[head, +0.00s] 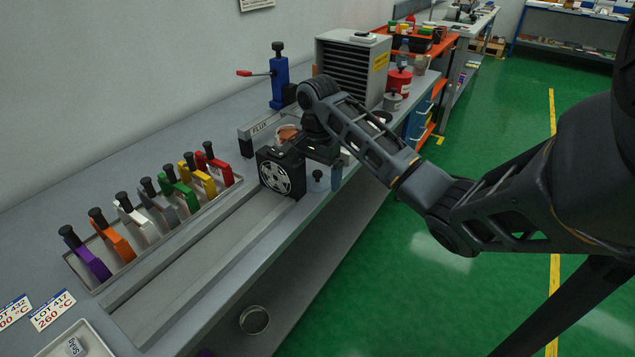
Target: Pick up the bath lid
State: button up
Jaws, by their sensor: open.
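My gripper (325,165) points down over this spot, close above the disc. It is open, and no object shows held in it. Its fingers are mostly hidden, so I cannot tell whether they touch the knob. A copper-coloured round thing (287,133) sits behind the black box, beside a grey strip marked FLUX (260,128), partly covered by my arm.
A tray (84,272) of several coloured, black-knobbed holders lies left on the bench (235,262). A blue post with a red lever (279,82) and a louvred grey cabinet (352,66) stand behind. A round can (254,320) is below the front edge.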

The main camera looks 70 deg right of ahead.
jog(key=c, duration=1)
jog(key=shift+r, duration=0.1)
